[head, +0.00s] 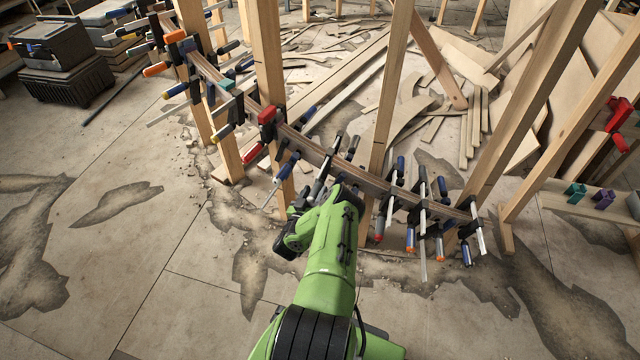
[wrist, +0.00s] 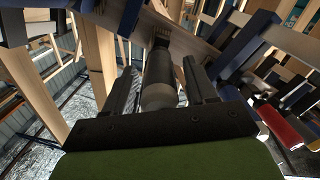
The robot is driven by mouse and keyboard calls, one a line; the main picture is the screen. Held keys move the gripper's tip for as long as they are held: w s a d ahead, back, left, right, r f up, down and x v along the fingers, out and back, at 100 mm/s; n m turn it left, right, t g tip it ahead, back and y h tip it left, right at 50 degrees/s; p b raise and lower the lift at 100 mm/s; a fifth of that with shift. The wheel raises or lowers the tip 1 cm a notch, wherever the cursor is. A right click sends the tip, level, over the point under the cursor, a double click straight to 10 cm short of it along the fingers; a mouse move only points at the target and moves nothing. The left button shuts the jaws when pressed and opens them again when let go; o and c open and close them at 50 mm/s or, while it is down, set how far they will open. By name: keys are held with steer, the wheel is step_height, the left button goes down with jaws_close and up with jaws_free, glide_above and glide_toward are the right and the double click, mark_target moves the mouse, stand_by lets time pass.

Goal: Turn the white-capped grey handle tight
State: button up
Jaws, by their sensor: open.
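The grey handle (wrist: 160,72) with its pale cap (wrist: 158,97) shows in the middle of the wrist view. It lies lengthwise between the two fingers of my gripper (wrist: 162,88), which is open, with a finger on each side. Gaps show beside the handle, so the fingers look apart from it. In the head view my gripper (head: 322,194) is at the curved wooden stringer (head: 310,150), near its middle. My green arm and wrist hide the handle there.
Several clamps with blue, black and red handles line the stringer on both sides of my gripper, including a red one (head: 268,118) to the left. Upright wooden posts (head: 390,90) stand close by. Loose boards lie behind. The floor (head: 120,250) at the front left is clear.

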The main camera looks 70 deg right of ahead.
steer(key=c, duration=1)
steer(key=shift+r, duration=0.1)
steer(key=m+p, duration=0.2)
steer(key=m, duration=0.1)
steer(key=shift+m, duration=0.3)
steer(key=m+p, duration=0.1)
steer(key=m, duration=0.3)
steer(key=shift+s+m, duration=0.15)
steer(key=shift+m, duration=0.15)
steer(key=m, duration=0.4)
steer(key=shift+m, duration=0.3)
steer(key=shift+s+f+m, duration=0.1)
steer(key=shift+f+m, duration=0.1)
steer(key=shift+m, duration=2.3)
